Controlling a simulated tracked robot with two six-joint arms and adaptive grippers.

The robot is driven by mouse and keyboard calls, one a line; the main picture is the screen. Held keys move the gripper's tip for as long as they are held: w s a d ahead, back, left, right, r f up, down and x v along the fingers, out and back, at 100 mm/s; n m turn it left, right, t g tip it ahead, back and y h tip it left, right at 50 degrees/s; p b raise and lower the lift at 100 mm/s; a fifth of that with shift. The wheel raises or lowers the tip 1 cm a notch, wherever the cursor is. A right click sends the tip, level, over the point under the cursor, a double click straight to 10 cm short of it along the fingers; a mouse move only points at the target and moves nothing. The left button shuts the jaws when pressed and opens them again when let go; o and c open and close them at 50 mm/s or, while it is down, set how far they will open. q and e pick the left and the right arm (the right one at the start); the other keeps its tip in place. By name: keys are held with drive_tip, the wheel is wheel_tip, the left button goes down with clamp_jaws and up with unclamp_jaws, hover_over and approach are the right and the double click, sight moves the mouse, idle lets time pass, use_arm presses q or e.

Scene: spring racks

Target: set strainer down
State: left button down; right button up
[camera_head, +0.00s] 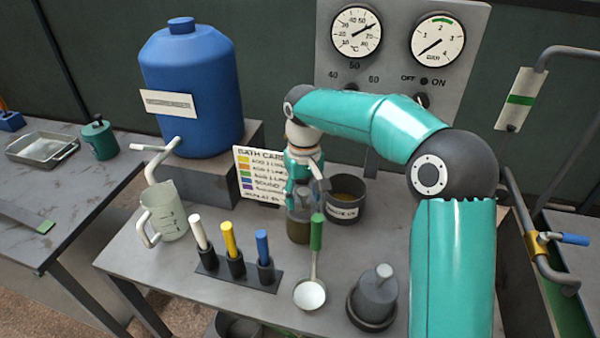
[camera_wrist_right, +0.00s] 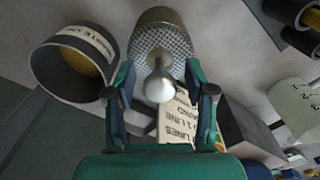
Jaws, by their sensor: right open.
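The strainer, a grey mesh cylinder (camera_head: 299,214) with a brownish lower part, appears to stand upright on the grey table (camera_head: 150,258). In the right wrist view its mesh (camera_wrist_right: 160,42) and pale rounded knob (camera_wrist_right: 158,86) show, the knob pointing towards the camera. My right gripper (camera_head: 304,187) is above the strainer, pointing down. In the right wrist view its fingers (camera_wrist_right: 160,80) are spread on both sides of the knob, with gaps visible. The gripper partly hides the strainer's top in the head view. My left gripper is not in view.
A dark labelled pot (camera_head: 346,197) stands close right of the strainer. A bath card (camera_head: 258,174) stands behind left. A rack of coloured sticks (camera_head: 238,276), a jug (camera_head: 165,213) and a grey weight-like object (camera_head: 374,296) are nearby.

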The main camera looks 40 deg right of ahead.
wheel_tip(320, 180, up, 11)
drive_tip(key=shift+f+p, duration=0.15)
drive_tip(key=shift+p, duration=0.4)
